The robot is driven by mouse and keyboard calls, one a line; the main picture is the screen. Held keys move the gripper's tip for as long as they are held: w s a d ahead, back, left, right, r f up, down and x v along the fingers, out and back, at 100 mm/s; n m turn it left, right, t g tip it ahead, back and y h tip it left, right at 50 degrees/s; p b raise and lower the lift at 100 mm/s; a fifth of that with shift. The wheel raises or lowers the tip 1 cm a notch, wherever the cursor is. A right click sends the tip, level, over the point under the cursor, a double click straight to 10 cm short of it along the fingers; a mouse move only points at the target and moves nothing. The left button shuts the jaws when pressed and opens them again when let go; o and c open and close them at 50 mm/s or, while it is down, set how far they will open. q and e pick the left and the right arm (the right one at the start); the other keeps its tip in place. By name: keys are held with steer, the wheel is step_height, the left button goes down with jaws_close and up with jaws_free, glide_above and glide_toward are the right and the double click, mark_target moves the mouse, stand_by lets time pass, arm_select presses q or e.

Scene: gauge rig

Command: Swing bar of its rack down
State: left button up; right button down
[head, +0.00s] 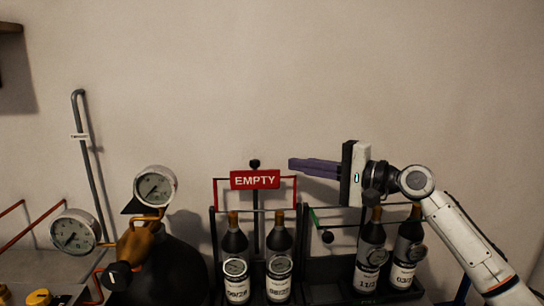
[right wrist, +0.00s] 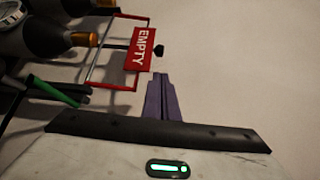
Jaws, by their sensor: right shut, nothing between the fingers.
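The left rack (head: 213,255) holds two dark bottles, one (head: 235,243) beside another (head: 279,243). A red bar frame (head: 295,192) stands raised above their necks, with a red "EMPTY" sign (head: 254,180) and a black knob (head: 255,163) on top. The bar (right wrist: 96,66) and sign (right wrist: 143,48) also show in the right wrist view. My right gripper (head: 291,164) is shut and empty, its purple fingers pointing left. Its tips are just right of the sign and a little above it in the picture; contact cannot be told. My left gripper is not in view.
A second rack on the right has a green bar (head: 314,217), a black knob (head: 327,237) and two bottles (head: 371,250) below my right wrist. Pressure gauges (head: 156,186) and a dark round tank (head: 170,265) stand at left. The wall above is clear.

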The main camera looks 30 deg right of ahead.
steer(key=p+x, duration=0.1)
steer(key=x, duration=0.3)
steer(key=p+x, duration=0.1)
steer(key=x, duration=0.2)
steer(key=shift+w+a+r, duration=0.1)
steer(key=shift+w+a, duration=0.1)
steer(key=shift+a, duration=0.2)
steer(key=shift+w+a, duration=0.2)
steer(key=shift+w, duration=0.25)
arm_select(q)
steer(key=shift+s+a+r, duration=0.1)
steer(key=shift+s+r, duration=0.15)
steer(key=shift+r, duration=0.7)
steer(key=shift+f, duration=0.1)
